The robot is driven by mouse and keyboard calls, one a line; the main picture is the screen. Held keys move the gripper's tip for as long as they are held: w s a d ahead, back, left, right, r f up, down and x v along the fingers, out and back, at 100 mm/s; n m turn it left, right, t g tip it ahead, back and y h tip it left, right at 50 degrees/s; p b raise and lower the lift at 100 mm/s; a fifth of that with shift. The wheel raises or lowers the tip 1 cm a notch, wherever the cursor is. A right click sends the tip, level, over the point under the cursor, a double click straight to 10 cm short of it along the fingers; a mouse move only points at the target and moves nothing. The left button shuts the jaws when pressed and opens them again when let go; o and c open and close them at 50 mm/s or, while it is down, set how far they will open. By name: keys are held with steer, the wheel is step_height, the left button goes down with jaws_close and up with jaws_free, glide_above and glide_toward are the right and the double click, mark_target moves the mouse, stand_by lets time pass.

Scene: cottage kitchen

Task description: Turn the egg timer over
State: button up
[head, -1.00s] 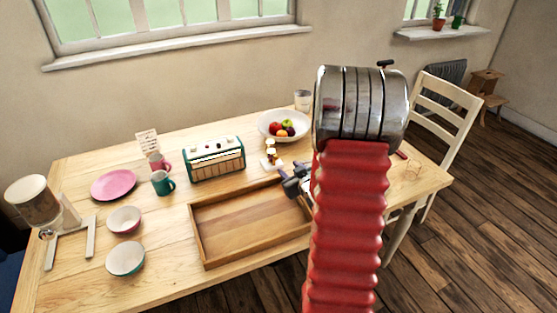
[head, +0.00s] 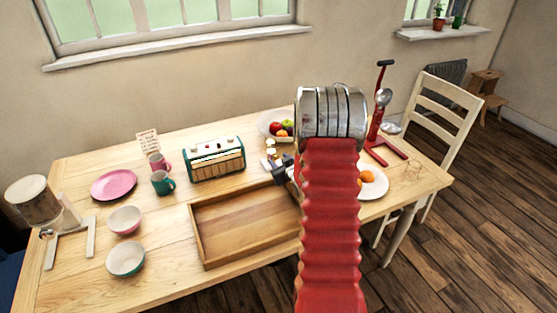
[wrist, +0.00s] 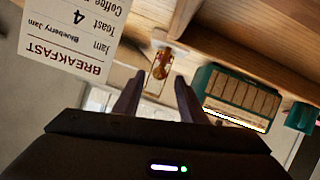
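The egg timer (head: 271,152), a small sandglass with amber-coloured sand and pale ends, stands on the table between the radio and the fruit bowl. In the wrist view the egg timer (wrist: 161,64) shows just ahead of my fingertips, roughly in line with the gap between them. My gripper (wrist: 157,88) is open and empty, its two dark fingers apart. In the head view my gripper (head: 274,164) is close in front of the timer, over the tray's far right corner, and partly hidden by my arm. I cannot tell whether the fingers touch the timer.
The green radio (head: 214,159) is left of the timer, the fruit bowl (head: 266,124) behind it. A wooden tray (head: 199,236) lies in front. A breakfast card (wrist: 70,40) shows in the wrist view. A plate (head: 379,184) with oranges and a red-framed stand (head: 376,128) are at right.

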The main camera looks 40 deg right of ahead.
steer(key=shift+x, duration=1.3)
steer(key=shift+c, duration=0.2)
steer(key=shift+d, duration=0.1)
jaws_close()
